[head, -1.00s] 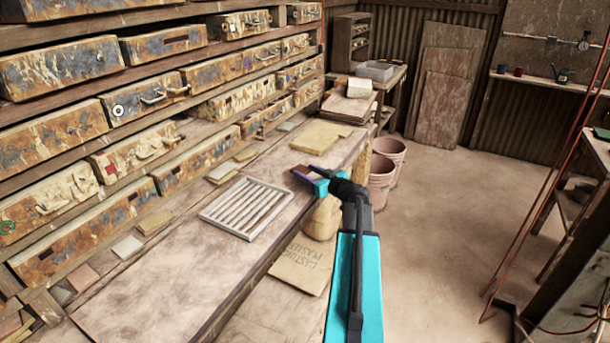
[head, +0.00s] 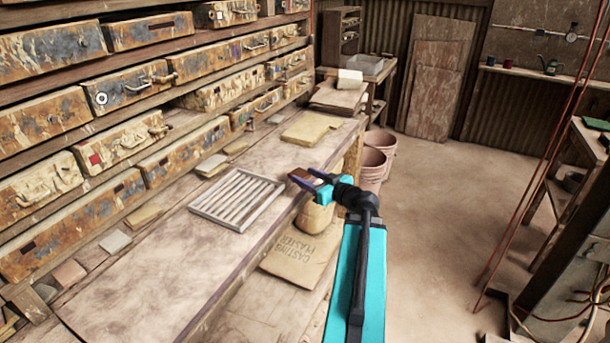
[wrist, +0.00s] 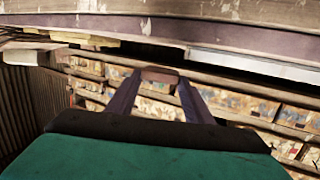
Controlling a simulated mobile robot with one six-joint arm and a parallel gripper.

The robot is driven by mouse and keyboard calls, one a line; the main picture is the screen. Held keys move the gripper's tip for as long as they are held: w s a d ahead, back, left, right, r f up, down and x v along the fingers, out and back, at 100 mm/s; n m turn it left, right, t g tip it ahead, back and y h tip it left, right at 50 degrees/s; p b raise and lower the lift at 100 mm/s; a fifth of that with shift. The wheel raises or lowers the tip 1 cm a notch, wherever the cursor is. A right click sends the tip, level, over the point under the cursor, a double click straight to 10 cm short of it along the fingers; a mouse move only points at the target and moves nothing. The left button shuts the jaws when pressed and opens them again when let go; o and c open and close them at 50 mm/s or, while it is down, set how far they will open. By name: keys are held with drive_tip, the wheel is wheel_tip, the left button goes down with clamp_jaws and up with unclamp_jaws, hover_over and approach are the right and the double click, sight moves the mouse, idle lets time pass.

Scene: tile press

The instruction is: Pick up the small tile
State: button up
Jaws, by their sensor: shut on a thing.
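A small brown tile (head: 301,176) is held at the tips of my gripper (head: 308,182), at the front edge of the long wooden bench (head: 150,275). In the wrist view the tile (wrist: 160,75) spans the gap between the two purple fingers, which are shut on it. Its faces are mostly hidden or seen edge-on. In the head view I cannot tell exactly how far the tile is from the bench edge.
A slatted drying rack (head: 240,200) lies on the bench left of my gripper. Several other tiles, such as a grey one (head: 115,241), lie along the drawer wall. A plaster sack (head: 301,250) is below the bench edge. Buckets (head: 372,165) stand behind.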

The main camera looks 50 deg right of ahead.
drive_tip(key=shift+s+a+r+p, duration=0.25)
drive_tip(key=shift+s+a+p, duration=0.15)
drive_tip(key=shift+s+p, duration=0.45)
drive_tip(key=shift+a+f, duration=0.1)
